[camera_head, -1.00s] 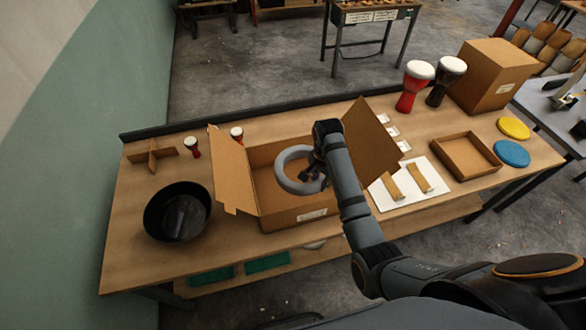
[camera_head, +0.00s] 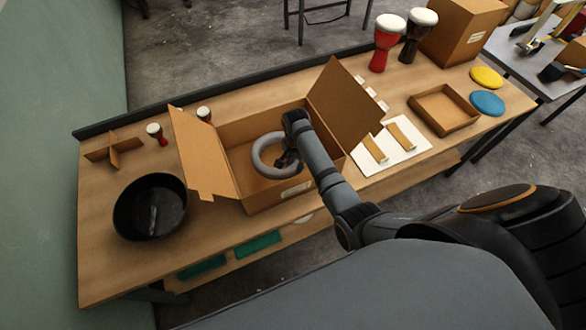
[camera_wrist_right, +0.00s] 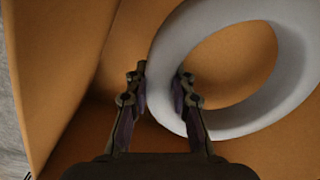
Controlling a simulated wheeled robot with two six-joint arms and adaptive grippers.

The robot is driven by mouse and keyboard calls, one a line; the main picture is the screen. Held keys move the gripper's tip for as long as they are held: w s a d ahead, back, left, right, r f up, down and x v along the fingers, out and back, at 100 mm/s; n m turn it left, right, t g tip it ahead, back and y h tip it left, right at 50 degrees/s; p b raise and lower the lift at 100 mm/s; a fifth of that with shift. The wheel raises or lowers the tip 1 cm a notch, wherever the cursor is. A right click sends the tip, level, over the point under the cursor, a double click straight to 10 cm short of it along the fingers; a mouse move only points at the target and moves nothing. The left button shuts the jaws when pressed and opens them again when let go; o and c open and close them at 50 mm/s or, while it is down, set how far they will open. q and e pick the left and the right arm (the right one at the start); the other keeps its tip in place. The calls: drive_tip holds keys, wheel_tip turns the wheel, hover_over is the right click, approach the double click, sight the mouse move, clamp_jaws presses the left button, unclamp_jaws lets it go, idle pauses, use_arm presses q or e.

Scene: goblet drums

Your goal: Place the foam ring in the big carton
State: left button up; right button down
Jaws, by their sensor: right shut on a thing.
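The grey foam ring (camera_head: 257,154) is within the opening of the big carton (camera_head: 262,199), whose flaps stand open; it also shows in the right wrist view (camera_wrist_right: 290,75). I cannot tell whether the ring touches the carton's floor. My right gripper (camera_head: 286,161) reaches down into the carton and is shut on the ring's side. In the right wrist view its fingers (camera_wrist_right: 160,72) straddle the ring's left side, with cardboard behind. My left gripper is not in view.
A black bowl (camera_head: 128,214) and a cardboard divider (camera_head: 100,154) are left of the carton. Small drums (camera_head: 157,134) stand behind. A white board (camera_head: 404,150) with wooden pieces, a shallow box (camera_head: 464,128) and larger goblet drums (camera_head: 380,58) are to the right.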

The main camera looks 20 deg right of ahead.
drive_tip(key=shift+f, duration=2.1)
drive_tip(key=c, duration=1.1)
unclamp_jaws()
drive_tip(key=shift+f, duration=0.1)
drive_tip(key=shift+c, duration=0.2)
drive_tip(key=shift+r, duration=0.5)
wheel_tip(320, 180, up, 11)
drive_tip(key=shift+r, duration=0.15)
drive_tip(key=shift+r, duration=0.1)
